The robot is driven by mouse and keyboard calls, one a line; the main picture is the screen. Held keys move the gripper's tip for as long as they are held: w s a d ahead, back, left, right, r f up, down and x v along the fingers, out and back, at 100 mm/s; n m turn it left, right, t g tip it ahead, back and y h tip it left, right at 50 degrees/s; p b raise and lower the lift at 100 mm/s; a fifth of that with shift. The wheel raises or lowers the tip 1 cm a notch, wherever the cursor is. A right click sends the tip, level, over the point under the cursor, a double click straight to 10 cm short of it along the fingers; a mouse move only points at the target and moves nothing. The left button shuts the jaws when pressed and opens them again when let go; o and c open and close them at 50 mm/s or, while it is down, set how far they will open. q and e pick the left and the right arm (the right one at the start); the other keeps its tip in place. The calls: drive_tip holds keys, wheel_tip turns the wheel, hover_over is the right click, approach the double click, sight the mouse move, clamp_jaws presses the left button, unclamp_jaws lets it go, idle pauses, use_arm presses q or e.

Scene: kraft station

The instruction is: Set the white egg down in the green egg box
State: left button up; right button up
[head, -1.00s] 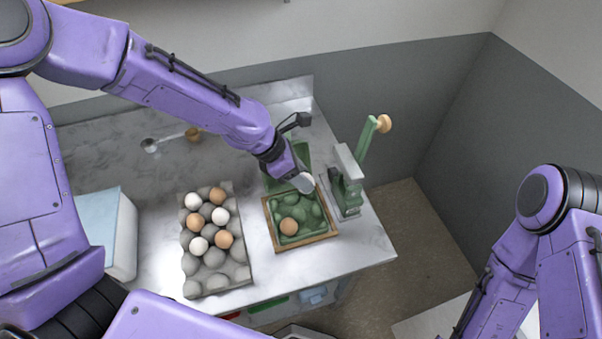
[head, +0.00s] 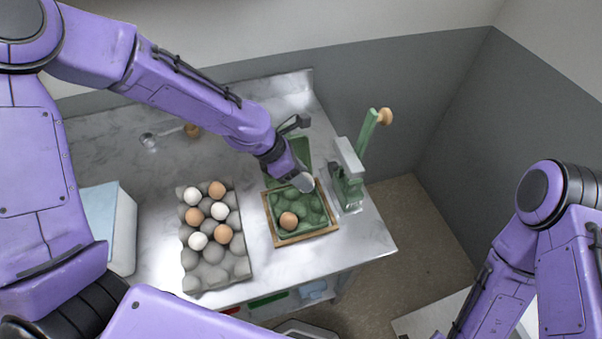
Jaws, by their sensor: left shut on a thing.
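The green egg box (head: 285,203) sits open in a wooden frame, its lid (head: 297,150) raised at the back. A brown egg (head: 289,220) is in a front left cup. My left gripper (head: 301,176) points down at the back edge of the box's cups. It is shut on the white egg (head: 304,183), whose pale lower part shows at the fingertips. I cannot tell whether the egg touches a cup. My right gripper is out of view; only its arm shows at the right.
A grey egg tray (head: 214,272) with several white and brown eggs stands left of the box. A green press with a wooden knob (head: 386,116) stands close on the right. A small ladle (head: 150,140) lies behind. Bare counter (head: 358,240) shows at the front right.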

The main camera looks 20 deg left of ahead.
use_arm(q)
drive_tip(key=shift+f+b, duration=1.05)
drive_tip(key=shift+f, duration=1.35)
idle(0.8)
drive_tip(key=o, duration=0.8)
drive_tip(key=v, duration=1)
drive_tip(key=shift+r, duration=0.25)
drive_tip(key=shift+s, duration=0.1)
